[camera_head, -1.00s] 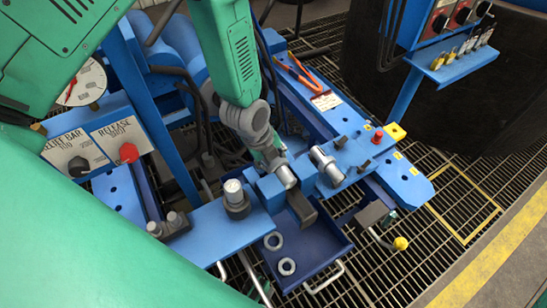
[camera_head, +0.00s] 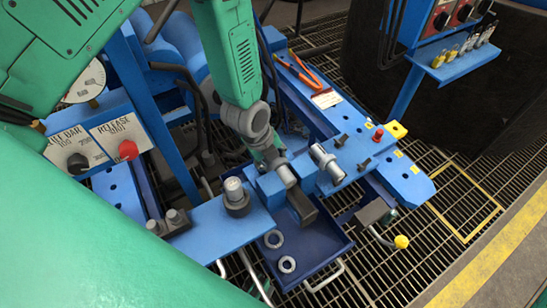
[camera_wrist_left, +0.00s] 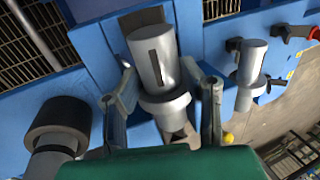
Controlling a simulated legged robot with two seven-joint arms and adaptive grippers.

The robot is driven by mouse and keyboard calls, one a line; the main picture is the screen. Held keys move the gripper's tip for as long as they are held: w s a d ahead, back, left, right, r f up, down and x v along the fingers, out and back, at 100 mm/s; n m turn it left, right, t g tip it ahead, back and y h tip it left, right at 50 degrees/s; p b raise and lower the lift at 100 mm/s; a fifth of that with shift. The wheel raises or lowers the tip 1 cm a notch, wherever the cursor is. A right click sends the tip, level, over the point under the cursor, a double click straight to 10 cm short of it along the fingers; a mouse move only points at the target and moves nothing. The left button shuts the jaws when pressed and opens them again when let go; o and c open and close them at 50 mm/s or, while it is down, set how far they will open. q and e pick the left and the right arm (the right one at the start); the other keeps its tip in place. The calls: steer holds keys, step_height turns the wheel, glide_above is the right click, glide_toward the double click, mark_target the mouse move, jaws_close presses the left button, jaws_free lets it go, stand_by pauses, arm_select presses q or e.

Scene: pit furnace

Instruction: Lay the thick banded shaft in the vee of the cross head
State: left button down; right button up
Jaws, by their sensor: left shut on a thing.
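My left gripper (camera_head: 277,163) comes down from above at the blue cross head (camera_head: 269,190). It is shut on the thick banded shaft (camera_head: 286,176), a grey cylinder lying between the two blue blocks of the cross head. In the left wrist view the shaft (camera_wrist_left: 152,55) shows a dark slot and a wide collar, with the left gripper's fingers (camera_wrist_left: 160,85) on either side. The vee under the shaft is hidden, so I cannot tell whether the shaft touches it. My right gripper is not in view.
A second grey shaft (camera_head: 326,163) lies on the blue beam to the right. A dark-collared post (camera_head: 236,196) stands on the left plate. A blue tray (camera_head: 321,259) below holds grey rings (camera_head: 287,264). Orange-handled pliers (camera_head: 302,72) lie behind. A yellow-knobbed lever (camera_head: 401,241) juts out at right.

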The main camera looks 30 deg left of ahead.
arm_select(q)
steer(key=shift+r, duration=0.1)
steer(key=c, duration=1)
jaws_free()
steer(key=shift+o, duration=0.2)
steer(key=shift+s, duration=0.1)
steer(key=v, duration=1.1)
steer(key=shift+r, duration=0.4)
